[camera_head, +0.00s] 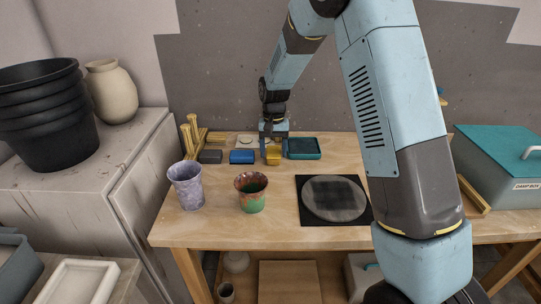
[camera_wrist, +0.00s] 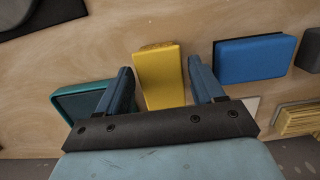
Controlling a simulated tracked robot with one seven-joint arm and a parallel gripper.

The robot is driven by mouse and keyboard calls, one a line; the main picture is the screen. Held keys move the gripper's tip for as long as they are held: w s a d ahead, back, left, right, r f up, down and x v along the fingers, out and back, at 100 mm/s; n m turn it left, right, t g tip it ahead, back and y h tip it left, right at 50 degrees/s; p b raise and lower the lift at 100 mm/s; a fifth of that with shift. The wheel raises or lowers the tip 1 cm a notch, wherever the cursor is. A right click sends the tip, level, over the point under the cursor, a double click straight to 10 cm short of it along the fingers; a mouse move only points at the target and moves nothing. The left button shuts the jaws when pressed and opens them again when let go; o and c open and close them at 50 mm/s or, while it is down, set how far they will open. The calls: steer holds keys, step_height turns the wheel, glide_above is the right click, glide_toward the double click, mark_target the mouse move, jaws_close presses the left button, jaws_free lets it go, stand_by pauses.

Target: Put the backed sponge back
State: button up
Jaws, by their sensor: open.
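A yellow sponge-like block (camera_head: 273,157) stands at the back of the wooden table. In the wrist view the yellow block (camera_wrist: 160,78) lies between the two fingers of my gripper (camera_wrist: 159,68). My gripper (camera_head: 273,135) is open and low over the back of the table; it does not clamp the block. A blue block with a darker layer (camera_head: 242,157) is just left of the yellow one; it also shows in the wrist view (camera_wrist: 254,60). A dark grey block (camera_head: 210,157) is further left. I cannot tell which block is the backed sponge.
A teal tray (camera_head: 303,155) is right of the yellow block. Wooden sticks (camera_head: 190,135) stand back left. A lilac cup (camera_head: 187,188) and a glazed cup (camera_head: 251,196) stand in front, beside a round grey wheel (camera_head: 334,199) on a black mat. A damp box (camera_head: 505,170) is far right.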

mark_target(273, 151)
step_height(273, 151, up, 10)
steer(key=w+f, duration=0.1)
steer(key=s+d+r+t, duration=0.2)
steer(key=s+d+r, duration=0.5)
steer(key=r, duration=0.4)
steer(key=s+d+r+t, duration=0.2)
steer(key=s+d+r, duration=0.3)
steer(key=s, duration=0.4)
steer(key=s+d+r+t, duration=0.1)
steer(key=s+d+r, duration=0.2)
steer(key=s+d, duration=0.45)
steer(key=s+f+t, duration=0.1)
steer(key=s+t, duration=0.1)
steer(key=s, duration=0.9)
steer(key=shift+d+f, duration=0.25)
steer(key=shift+f, duration=0.1)
